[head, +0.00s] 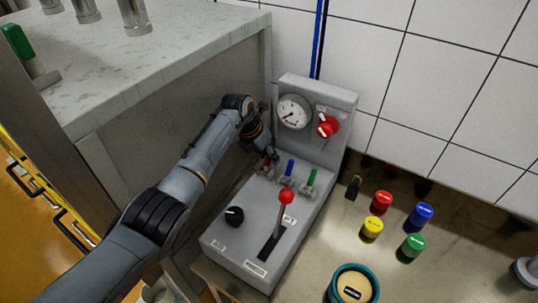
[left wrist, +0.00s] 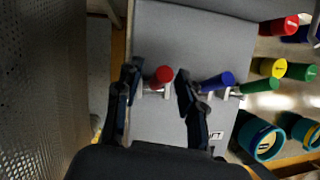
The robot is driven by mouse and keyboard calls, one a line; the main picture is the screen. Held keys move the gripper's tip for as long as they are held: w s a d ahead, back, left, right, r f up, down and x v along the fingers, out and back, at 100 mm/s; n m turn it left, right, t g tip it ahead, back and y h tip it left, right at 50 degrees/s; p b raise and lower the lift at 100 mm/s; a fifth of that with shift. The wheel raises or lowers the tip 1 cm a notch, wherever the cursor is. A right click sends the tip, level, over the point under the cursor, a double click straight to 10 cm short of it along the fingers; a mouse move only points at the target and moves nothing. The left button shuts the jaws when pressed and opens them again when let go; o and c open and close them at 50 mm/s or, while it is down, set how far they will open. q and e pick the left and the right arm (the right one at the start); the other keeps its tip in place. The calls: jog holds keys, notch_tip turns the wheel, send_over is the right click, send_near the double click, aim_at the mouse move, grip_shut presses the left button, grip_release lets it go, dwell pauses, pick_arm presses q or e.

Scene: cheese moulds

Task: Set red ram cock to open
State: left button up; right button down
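The red ram cock (head: 266,162) is at the left of a row of three on the grey press console (head: 218,246). My left gripper (head: 262,150) is at it and hides part of it in the head view. In the left wrist view the red handle (left wrist: 162,75) lies between the two spread fingers of my left gripper (left wrist: 157,77), with a gap visible on both sides. The blue cock (head: 290,168) and the green cock (head: 311,178) stand to its right. The blue handle (left wrist: 218,81) is close beside the right finger. My right gripper is not in view.
The console also bears a red-knobbed lever (head: 286,197), a black knob (head: 234,215), a gauge (head: 293,112) and a red rotary switch (head: 327,126). Several coloured cylinders, one of them yellow (head: 371,228), stand right of it. A perforated cabinet side (head: 175,125) is close on the left.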

pick_arm(q)
jog(key=shift+w+d+f, duration=0.15)
jog(key=shift+d+f, duration=0.1)
jog(key=shift+f, duration=0.4)
grip_shut()
